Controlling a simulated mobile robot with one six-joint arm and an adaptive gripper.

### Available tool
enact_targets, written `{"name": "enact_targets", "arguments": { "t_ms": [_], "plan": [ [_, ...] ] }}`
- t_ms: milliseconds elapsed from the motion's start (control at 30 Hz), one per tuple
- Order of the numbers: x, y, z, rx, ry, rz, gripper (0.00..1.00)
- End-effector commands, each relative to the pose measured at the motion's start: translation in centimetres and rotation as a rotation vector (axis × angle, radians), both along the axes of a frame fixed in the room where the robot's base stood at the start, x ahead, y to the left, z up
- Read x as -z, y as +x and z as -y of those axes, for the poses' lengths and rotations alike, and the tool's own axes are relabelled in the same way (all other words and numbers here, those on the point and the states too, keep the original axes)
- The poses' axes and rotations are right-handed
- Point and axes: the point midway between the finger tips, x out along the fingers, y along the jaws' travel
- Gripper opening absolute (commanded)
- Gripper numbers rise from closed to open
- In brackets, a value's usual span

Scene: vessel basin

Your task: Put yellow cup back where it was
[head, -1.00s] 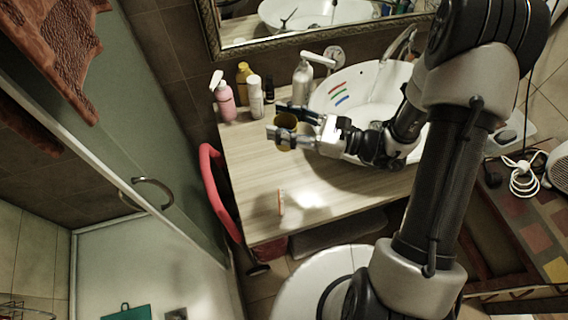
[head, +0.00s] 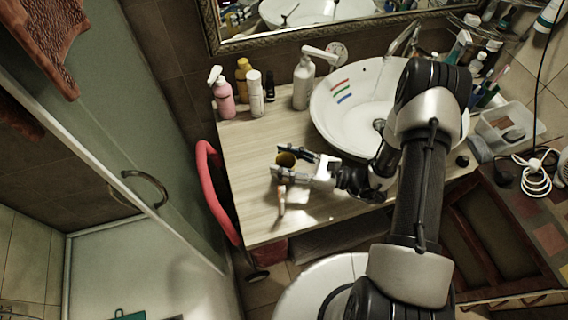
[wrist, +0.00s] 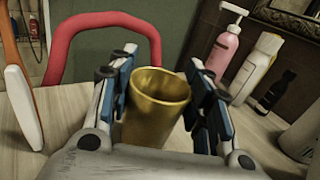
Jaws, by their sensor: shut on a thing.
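The yellow cup (wrist: 152,108) shows gold and upright between the fingers of my gripper (wrist: 163,100) in the wrist view. In the head view the cup (head: 286,159) is small and partly hidden by the fingers. My gripper (head: 293,163) is shut on the cup, above or at the wooden counter (head: 250,190); I cannot tell whether the cup touches it. An orange-and-white toothbrush (head: 282,200) stands just in front of my gripper in the head view. It also shows at the left of the wrist view (wrist: 22,95).
A pink pump bottle (head: 224,98), a white bottle (head: 255,94), a yellow bottle (head: 243,75) and a soap dispenser (head: 303,82) stand along the back. The white basin (head: 345,125) is to the right. A red curved rail (head: 212,190) borders the counter's left edge.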

Motion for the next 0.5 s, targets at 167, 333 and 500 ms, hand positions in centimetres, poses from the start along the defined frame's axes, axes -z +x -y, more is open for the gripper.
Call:
{"name": "enact_targets", "arguments": {
  "t_ms": [167, 333, 500],
  "plan": [
    [1.21, 0.01, 0.01, 0.0, 0.001, 0.001, 0.26],
    [1.17, 0.01, 0.01, 0.0, 0.0, 0.001, 0.26],
    [1.52, 0.0, 0.01, 0.0, 0.0, 0.0, 0.48]
  ]
}}
